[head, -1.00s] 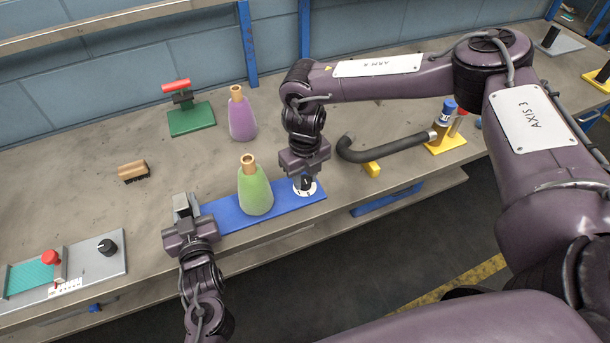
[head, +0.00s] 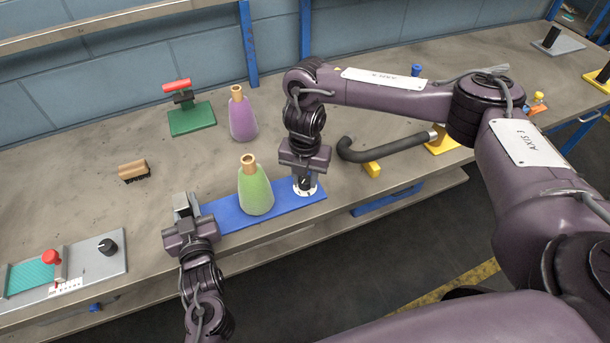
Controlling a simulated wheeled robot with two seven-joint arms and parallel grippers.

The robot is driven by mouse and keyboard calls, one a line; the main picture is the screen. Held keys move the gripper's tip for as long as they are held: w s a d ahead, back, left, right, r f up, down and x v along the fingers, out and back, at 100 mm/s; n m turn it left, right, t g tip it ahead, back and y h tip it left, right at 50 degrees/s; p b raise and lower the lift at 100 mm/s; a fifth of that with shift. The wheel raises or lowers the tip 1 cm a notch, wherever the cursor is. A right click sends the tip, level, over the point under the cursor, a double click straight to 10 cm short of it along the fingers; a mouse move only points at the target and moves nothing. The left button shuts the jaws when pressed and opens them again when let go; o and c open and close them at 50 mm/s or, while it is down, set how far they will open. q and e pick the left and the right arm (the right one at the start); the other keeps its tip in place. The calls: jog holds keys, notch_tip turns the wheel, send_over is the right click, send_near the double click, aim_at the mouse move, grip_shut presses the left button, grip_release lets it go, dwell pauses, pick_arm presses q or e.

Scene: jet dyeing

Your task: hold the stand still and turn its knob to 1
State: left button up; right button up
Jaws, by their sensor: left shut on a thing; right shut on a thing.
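The stand is a blue flat board (head: 232,216) lying along the front edge of the bench, with a green flask (head: 256,190) with a tan neck standing on it. A black knob (head: 304,183) on a white dial (head: 310,191) is at its right end. My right gripper (head: 304,174) points down from above and is shut on the knob, hiding most of it; the dial marks are too small to read. My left gripper (head: 186,213) is shut on the left end of the stand, near a grey block (head: 182,203).
A purple flask (head: 242,117) and a green base with a red-handled part (head: 190,118) stand behind. A grey panel (head: 112,262) with a black knob is front left. A black bent hose (head: 385,150) lies right of the stand.

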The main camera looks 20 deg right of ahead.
aim_at(305, 179)
jog(key=shift+m, duration=0.6)
jog(key=o, duration=1)
jog(key=shift+r, duration=0.1)
notch_tip(305, 179, up, 12)
jog(key=shift+f, duration=0.1)
pick_arm(q)
jog(key=o, duration=1.1)
